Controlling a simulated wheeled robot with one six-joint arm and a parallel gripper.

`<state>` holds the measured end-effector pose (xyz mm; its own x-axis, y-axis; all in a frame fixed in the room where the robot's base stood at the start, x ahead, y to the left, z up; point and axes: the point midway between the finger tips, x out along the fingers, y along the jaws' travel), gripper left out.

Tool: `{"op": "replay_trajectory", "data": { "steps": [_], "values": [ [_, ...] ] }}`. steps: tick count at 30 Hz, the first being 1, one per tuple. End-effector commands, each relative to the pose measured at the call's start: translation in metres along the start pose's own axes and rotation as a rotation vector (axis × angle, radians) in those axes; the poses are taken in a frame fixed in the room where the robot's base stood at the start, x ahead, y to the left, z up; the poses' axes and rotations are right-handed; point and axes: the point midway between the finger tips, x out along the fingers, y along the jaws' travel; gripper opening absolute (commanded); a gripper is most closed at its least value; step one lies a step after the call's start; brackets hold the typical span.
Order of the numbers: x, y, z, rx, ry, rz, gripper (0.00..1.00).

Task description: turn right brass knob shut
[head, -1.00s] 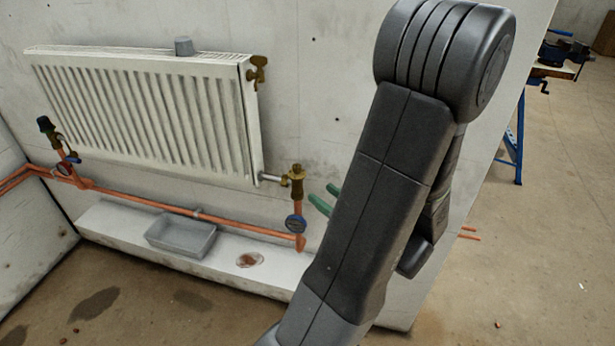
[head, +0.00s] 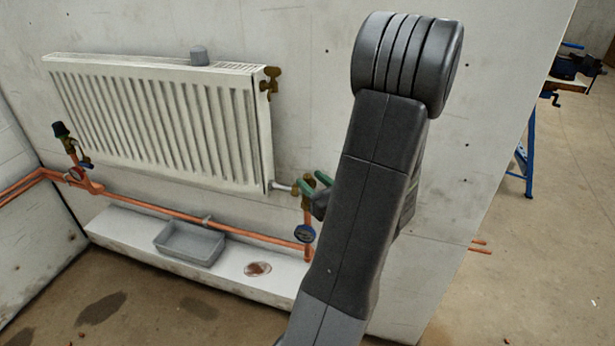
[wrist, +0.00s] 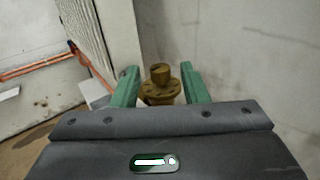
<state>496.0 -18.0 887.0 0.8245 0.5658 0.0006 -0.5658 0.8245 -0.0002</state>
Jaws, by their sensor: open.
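The right brass knob (wrist: 161,75) sits on top of the brass valve at the radiator's lower right corner. In the wrist view it stands between the two green fingers of my gripper (wrist: 158,84), with a gap visible on each side. In the head view my gripper (head: 314,184) is at the same brass valve (head: 307,196), and its fingers and my arm partly hide the knob. The gripper is open and holds nothing.
The white radiator (head: 160,120) hangs left of the gripper, with another brass fitting (head: 271,80) at its upper right. A grey tray (head: 190,244) stands on the ledge.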

Motion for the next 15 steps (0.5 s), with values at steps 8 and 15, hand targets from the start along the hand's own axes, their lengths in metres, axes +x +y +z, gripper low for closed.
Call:
{"op": "replay_trajectory", "data": {
  "steps": [8, 15],
  "values": [
    [0.025, 0.000, 0.000, 0.000, 0.000, 0.001, 0.40],
    [0.027, 0.000, 0.000, 0.000, 0.001, -0.001, 0.40]
  ]
}}
